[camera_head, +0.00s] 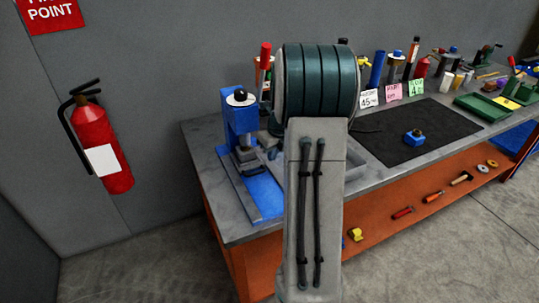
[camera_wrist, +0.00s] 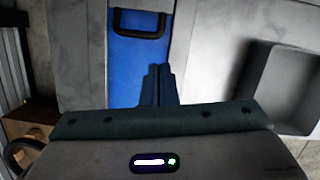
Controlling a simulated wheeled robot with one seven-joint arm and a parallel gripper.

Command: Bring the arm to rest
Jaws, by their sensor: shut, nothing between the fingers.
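My arm (camera_head: 318,200) rises in front of the bench in the head view and hides part of the positioner area; my gripper is not visible there. In the wrist view my gripper (camera_wrist: 158,72) has its two dark fingers together, with nothing between them. The fingers point toward a blue plate (camera_wrist: 135,70) with a black handle (camera_wrist: 139,23). The blue tilting positioner (camera_head: 239,125) stands at the bench's left end, left of my arm, on a blue base (camera_head: 262,195). Whether the fingers touch anything cannot be told.
The grey bench (camera_head: 215,180) has an orange lower shelf (camera_head: 385,230) with hand tools. A grey tray (camera_wrist: 285,90) lies right of the fingers. A black mat (camera_head: 440,140) carries a small blue part (camera_head: 414,138). Several tools line the back. A fire extinguisher (camera_head: 100,145) hangs left.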

